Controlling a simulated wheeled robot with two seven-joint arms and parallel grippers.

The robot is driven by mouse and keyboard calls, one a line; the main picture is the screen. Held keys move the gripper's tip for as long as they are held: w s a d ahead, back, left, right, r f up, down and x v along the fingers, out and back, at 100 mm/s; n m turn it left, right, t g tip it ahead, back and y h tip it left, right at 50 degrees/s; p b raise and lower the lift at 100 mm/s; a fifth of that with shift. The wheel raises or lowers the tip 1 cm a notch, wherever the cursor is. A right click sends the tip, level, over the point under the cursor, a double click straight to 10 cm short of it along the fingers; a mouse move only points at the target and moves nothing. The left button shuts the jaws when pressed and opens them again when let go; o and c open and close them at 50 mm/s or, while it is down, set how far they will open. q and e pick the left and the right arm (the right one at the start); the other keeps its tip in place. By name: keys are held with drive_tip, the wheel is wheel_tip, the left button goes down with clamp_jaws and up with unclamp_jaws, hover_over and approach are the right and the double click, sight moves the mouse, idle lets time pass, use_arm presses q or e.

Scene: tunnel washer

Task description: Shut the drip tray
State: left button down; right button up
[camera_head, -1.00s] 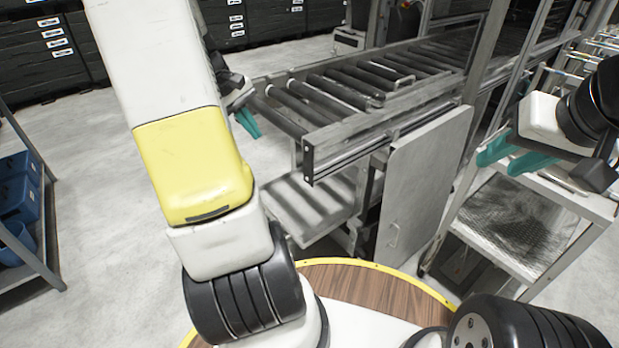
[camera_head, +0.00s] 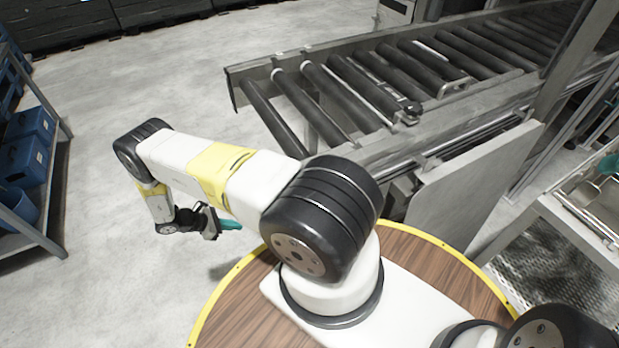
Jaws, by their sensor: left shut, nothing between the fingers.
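My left gripper (camera_head: 229,224) has teal fingers, shut and empty. It is low over the floor, left of my round wooden-topped base and in front of the roller conveyor's near end. No drip tray shows clearly now; the space under the conveyor (camera_head: 385,70), where a low grey tray-like surface showed earlier, is mostly hidden behind my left arm. My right gripper (camera_head: 608,166) shows only as a bit of teal at the right edge, above a metal cart; its opening cannot be made out.
A flat grey panel (camera_head: 465,185) stands upright beside the conveyor. The metal cart (camera_head: 575,225) with a dark mesh lower shelf (camera_head: 535,258) is at the right. A rack with blue bins (camera_head: 25,155) stands at the left. The floor between rack and conveyor is clear.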

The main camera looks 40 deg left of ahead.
use_arm(q)
drive_tip(key=shift+n, duration=0.3)
drive_tip(key=shift+w+d+r+x, duration=0.15)
drive_tip(key=shift+r+x, duration=0.05)
drive_tip(key=shift+x, duration=2.15)
drive_tip(key=shift+w+d+r+x, duration=0.15)
drive_tip(key=shift+r+x, duration=0.1)
drive_tip(key=shift+x, duration=2.1)
drive_tip(key=shift+w+d+r+x, duration=0.1)
drive_tip(key=shift+w+r+x, duration=0.1)
drive_tip(key=shift+x, duration=2.15)
